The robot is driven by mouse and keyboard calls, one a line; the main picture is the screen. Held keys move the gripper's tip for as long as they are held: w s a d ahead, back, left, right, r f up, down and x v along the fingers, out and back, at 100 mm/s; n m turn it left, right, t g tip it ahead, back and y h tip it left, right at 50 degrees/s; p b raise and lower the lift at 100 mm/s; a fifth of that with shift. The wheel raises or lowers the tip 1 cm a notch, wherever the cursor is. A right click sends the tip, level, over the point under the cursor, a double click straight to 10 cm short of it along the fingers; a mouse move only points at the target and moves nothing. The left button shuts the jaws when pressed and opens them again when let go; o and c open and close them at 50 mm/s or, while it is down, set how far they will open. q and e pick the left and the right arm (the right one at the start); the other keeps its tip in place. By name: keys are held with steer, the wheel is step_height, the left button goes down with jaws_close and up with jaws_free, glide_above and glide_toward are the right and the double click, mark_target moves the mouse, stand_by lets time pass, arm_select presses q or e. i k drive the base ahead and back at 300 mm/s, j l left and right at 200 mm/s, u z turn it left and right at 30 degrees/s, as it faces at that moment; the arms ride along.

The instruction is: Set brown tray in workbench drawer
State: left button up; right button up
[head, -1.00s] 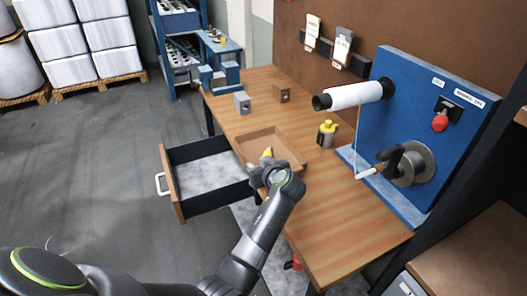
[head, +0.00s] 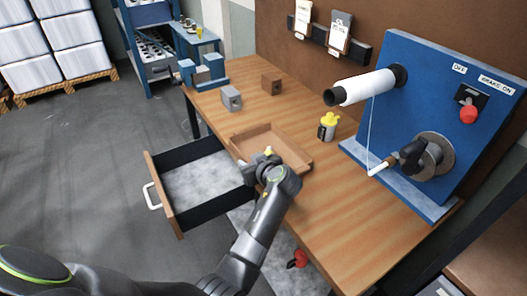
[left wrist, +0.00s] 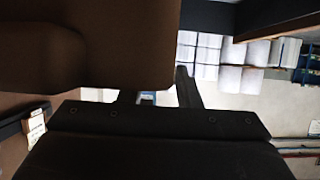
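The brown tray (head: 274,135) is a shallow open tray at the left edge of the workbench top (head: 345,205), beside the drawer. The workbench drawer (head: 168,198) is pulled out on the left; its grey inside is empty. My left gripper (head: 265,163) is at the tray's near wall and looks shut on it. In the left wrist view one finger (left wrist: 185,88) lies along the tray's brown edge (left wrist: 140,40); the other finger is partly hidden by the tray. Whether the tray is lifted off the bench is unclear. My right gripper is not in view.
A yellow-topped bottle (head: 327,126), a grey block (head: 231,98) and a brown block (head: 271,83) stand on the bench behind the tray. A blue panel (head: 415,60) with a white roll stands at the right. The floor left of the drawer is clear.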

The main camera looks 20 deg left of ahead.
mark_target(200, 186)
steer(key=k+j+z, duration=0.15)
steer(key=j, duration=0.2)
steer(key=j+z, duration=0.1)
steer(key=j, duration=0.25)
steer(key=k+j+z, duration=0.15)
steer(key=j, duration=0.2)
steer(key=k+j+z, duration=0.15)
steer(key=j, duration=0.2)
